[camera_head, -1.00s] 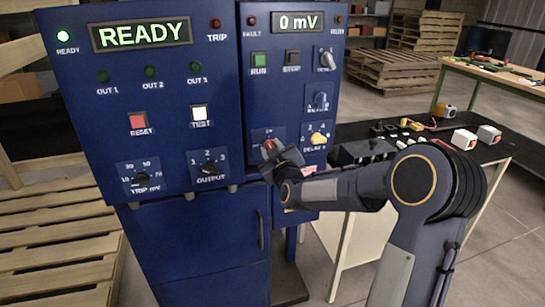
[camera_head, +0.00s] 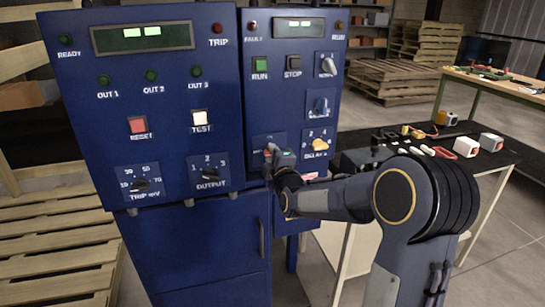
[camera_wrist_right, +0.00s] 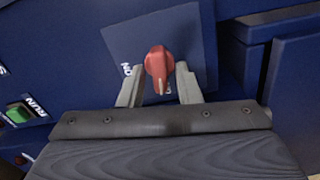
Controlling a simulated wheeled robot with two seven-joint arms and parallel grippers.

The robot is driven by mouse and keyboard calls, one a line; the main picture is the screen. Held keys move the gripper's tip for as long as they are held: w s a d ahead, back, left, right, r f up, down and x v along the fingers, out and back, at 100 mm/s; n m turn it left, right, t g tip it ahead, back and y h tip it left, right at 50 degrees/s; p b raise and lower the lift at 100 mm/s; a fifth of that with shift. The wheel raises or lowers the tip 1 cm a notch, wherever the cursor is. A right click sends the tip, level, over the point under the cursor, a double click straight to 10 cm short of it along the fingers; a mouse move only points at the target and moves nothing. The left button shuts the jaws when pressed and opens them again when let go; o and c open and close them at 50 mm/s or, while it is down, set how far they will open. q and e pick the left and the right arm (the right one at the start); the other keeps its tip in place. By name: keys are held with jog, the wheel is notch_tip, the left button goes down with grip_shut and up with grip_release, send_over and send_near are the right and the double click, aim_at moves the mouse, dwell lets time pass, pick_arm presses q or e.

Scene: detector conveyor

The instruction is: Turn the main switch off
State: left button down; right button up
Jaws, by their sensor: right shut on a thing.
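The main switch is a red rotary knob (camera_wrist_right: 160,62) on a blue square plate, and it also shows low on the right-hand panel in the head view (camera_head: 268,151). In the wrist view its pale pointer points down the picture, and an ON label shows partly at its left. My right gripper (camera_wrist_right: 160,84) has a finger on each side of the knob and is shut on it; in the head view the right gripper (camera_head: 276,162) is at the panel, covering part of the switch. The READY lamp (camera_head: 66,39) is dark. My left gripper is out of view.
The large display (camera_head: 142,37) and small display (camera_head: 299,27) show only short bright marks. A yellow delay knob (camera_head: 320,144) sits just right of my right gripper. A dark-topped table (camera_head: 500,160) with small parts stands at right, and wooden pallets (camera_head: 45,235) at left.

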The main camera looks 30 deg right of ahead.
jog(key=shift+n, duration=0.9)
jog(key=shift+f, duration=0.1)
jog(key=o, duration=0.6)
jog(key=v, duration=0.8)
